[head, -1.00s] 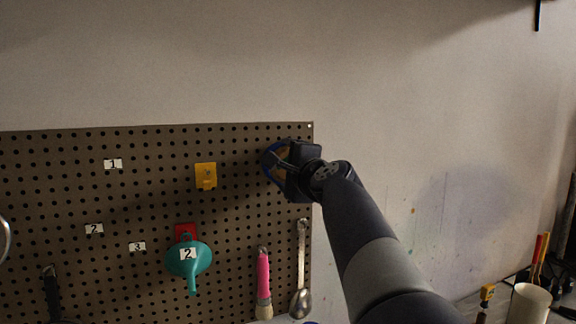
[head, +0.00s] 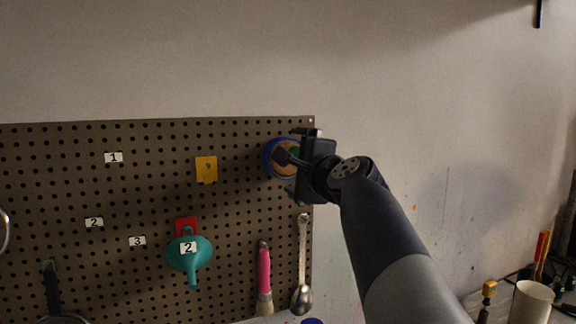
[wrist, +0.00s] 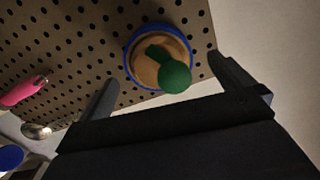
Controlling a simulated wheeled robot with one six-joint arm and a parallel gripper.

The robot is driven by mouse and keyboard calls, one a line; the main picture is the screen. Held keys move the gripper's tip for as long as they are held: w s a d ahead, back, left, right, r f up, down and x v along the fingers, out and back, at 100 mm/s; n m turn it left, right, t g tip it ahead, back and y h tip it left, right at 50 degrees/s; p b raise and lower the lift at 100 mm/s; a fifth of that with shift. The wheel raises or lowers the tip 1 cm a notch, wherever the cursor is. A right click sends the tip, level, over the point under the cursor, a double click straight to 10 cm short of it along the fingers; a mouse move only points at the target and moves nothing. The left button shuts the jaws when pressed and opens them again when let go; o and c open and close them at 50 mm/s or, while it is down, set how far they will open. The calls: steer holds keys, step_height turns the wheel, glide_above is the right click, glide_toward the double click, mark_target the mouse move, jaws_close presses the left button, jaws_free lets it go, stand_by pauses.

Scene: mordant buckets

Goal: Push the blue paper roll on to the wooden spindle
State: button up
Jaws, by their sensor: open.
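The blue paper roll (head: 269,156) is at the upper right of the pegboard, a blue ring around a tan round face. In the wrist view the roll (wrist: 131,72) faces me, and a short stalk with a green ball end (wrist: 174,76) stands out in front of its tan face. I see no separate bare wooden spindle; how far the roll sits on it is hidden. My gripper (head: 294,161) is just right of the roll and partly covers it. In the wrist view my gripper (wrist: 162,76) has its fingers wide apart, either side of the roll, with visible gaps.
The pegboard (head: 140,195) holds a yellow hook (head: 206,168), a teal funnel (head: 188,254), a pink-handled tool (head: 264,272) and a spoon (head: 302,265) below the roll. Another blue round thing (wrist: 10,157) is low. A white cup (head: 531,304) stands at lower right. The wall right of the board is bare.

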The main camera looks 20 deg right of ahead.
mark_target(289, 175)
steer(key=s+b, duration=0.1)
steer(key=s, duration=0.5)
steer(key=shift+w, duration=0.1)
steer(key=w+p, duration=0.3)
steer(key=w, duration=0.8)
steer(key=shift+s, duration=0.65)
steer(key=shift+w, duration=0.15)
